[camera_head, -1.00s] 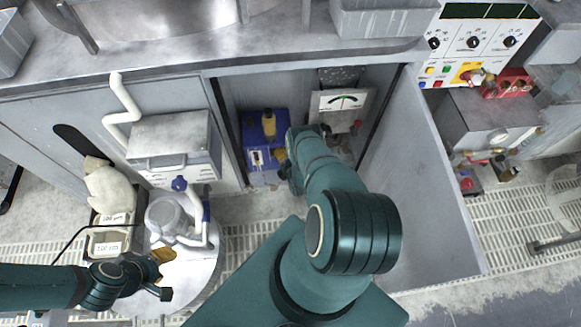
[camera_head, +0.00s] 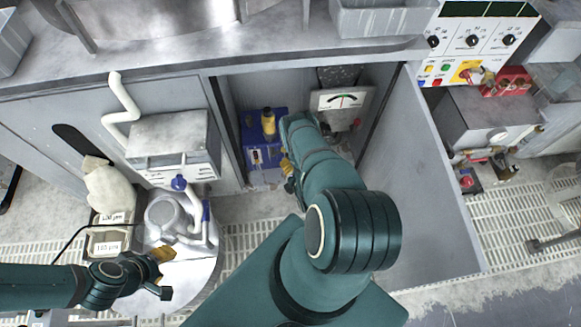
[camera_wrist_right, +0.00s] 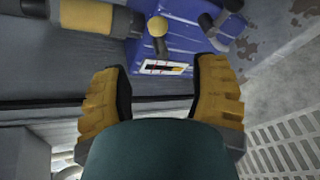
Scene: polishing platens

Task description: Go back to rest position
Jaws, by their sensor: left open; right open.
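My left gripper (camera_head: 163,272) is open and empty at the lower left, over the round light plate near the white pipework. My right arm reaches forward into the open cabinet in the middle. My right gripper (camera_head: 287,172) is mostly hidden behind its own wrist in the head view, beside the blue unit. In the right wrist view its two yellow-padded fingers (camera_wrist_right: 162,98) stand apart with nothing between them. The blue unit (camera_head: 252,150), with a yellow cylinder on top, stands inside the cabinet. It shows beyond the fingertips in the right wrist view (camera_wrist_right: 185,42).
The open cabinet door (camera_head: 420,180) stands to the right of my right arm. A gauge box (camera_head: 342,100) sits at the cabinet's back. A grey box (camera_head: 170,140), white pipes and labelled trays (camera_head: 105,242) lie at left. The control panel (camera_head: 478,45) is at upper right.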

